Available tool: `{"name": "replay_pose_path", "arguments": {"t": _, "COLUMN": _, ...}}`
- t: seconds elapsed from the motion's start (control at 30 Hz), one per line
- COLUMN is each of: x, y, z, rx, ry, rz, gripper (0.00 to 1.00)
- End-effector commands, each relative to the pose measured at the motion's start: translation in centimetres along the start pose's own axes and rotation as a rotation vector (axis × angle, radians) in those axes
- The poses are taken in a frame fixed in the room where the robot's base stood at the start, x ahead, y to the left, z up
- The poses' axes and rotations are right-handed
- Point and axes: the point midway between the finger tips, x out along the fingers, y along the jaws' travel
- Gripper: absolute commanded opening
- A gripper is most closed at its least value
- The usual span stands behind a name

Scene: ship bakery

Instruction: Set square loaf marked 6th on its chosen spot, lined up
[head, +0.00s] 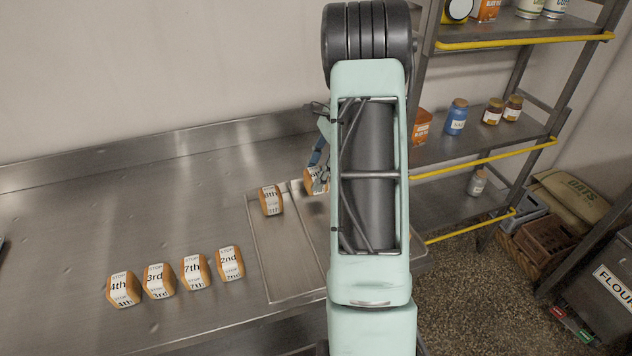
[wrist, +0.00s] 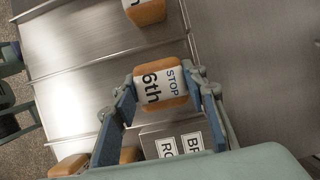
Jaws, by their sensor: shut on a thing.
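The square loaf marked 6th (wrist: 160,88) is brown with a white band reading STOP and 6th. My gripper (wrist: 163,101) is shut on it, one finger at each side, in the wrist view. In the head view the loaf (head: 311,181) is at the back of the metal tray (head: 262,262), partly hidden by my arm. Its underside is hidden, so I cannot tell whether it touches the tray. A loaf marked 8th (head: 271,200) stands to its left, at the tray's back left.
Loaves marked 4th (head: 121,289), 3rd (head: 158,281), 7th (head: 194,272) and 2nd (head: 230,264) stand in a row on the steel counter (head: 110,215), left of the tray. My arm hides the tray's right part. A shelf rack (head: 480,143) with jars stands at the right.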

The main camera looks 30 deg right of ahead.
Motion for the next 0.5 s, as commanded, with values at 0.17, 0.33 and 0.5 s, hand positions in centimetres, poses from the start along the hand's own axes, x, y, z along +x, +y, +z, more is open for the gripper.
{"name": "replay_pose_path", "arguments": {"t": 0.17, "x": 2.4, "y": -0.1, "z": -1.1, "rx": 0.001, "ry": -0.001, "rz": 0.003, "gripper": 0.15}}
{"name": "replay_pose_path", "arguments": {"t": 0.33, "x": 3.0, "y": -0.1, "z": -1.4, "rx": 0.000, "ry": 0.000, "rz": 0.000, "gripper": 0.15}}
{"name": "replay_pose_path", "arguments": {"t": 0.5, "x": 3.1, "y": -0.1, "z": -1.4, "rx": 0.000, "ry": 0.000, "rz": 0.000, "gripper": 0.15}}
